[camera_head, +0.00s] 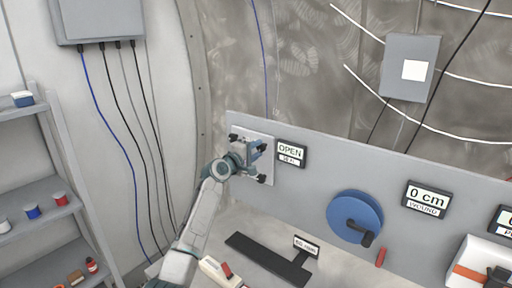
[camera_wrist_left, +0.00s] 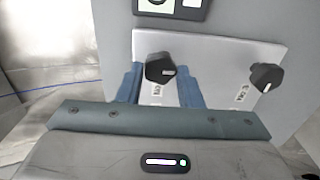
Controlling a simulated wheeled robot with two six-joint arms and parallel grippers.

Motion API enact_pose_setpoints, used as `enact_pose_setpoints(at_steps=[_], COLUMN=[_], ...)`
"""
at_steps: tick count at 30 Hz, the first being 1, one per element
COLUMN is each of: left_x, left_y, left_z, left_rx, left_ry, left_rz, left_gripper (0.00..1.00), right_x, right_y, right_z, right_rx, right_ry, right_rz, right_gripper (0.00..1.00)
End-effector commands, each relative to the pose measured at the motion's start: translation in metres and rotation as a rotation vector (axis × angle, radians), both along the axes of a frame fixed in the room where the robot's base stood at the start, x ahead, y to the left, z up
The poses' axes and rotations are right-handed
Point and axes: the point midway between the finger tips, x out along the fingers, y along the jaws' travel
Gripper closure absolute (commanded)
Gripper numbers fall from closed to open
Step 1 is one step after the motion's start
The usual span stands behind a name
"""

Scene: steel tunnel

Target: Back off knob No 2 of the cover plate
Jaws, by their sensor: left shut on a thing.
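The light cover plate (camera_head: 246,131) sits on the grey panel, and it also shows in the left wrist view (camera_wrist_left: 215,52). My left gripper (camera_head: 257,149) is in front of the plate. In the left wrist view its two blue fingers are on either side of a dark knob (camera_wrist_left: 160,67), shut on it. A second dark knob (camera_wrist_left: 266,77) stands free to the right. Small labels lie below both knobs, too blurred to read. In the head view other knobs show at the plate's upper left (camera_head: 233,137) and lower right (camera_head: 262,179). My right gripper is not in view.
A display reading OPEN (camera_head: 291,152) is beside the plate. A blue handwheel (camera_head: 354,217) and a 0 cm display (camera_head: 427,198) are further right. A dark T-shaped marking (camera_head: 268,258) lies on the surface below. Shelves (camera_head: 40,190) stand at the left.

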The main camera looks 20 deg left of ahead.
Motion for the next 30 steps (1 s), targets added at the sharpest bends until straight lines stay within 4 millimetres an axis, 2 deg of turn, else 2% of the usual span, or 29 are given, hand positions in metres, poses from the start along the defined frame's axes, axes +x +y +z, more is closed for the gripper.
enact_pose_setpoints(at_steps=[9, 23, 24, 26, 30], left_x=[0.0000, 0.0000, 0.0000, 0.0000, 0.0000], left_y=[0.0000, -0.0001, -0.0001, -0.0001, -0.0001], left_z=[-0.0015, -0.0021, -0.0021, -0.0020, -0.0013], left_rx=[-0.082, -0.090, -0.090, -0.090, -0.090], left_ry=[0.033, 0.036, 0.036, 0.035, 0.034], left_rz=[0.000, 0.000, 0.000, 0.000, 0.000], left_gripper=[0.90, 0.90, 0.59, 0.48, 0.45], right_x=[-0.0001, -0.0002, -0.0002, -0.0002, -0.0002], right_y=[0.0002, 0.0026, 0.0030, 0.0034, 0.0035], right_z=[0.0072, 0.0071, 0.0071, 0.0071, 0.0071], right_rx=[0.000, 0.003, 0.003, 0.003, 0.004], right_ry=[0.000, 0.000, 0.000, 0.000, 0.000], right_rz=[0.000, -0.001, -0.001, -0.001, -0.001], right_gripper=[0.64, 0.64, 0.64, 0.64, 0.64])
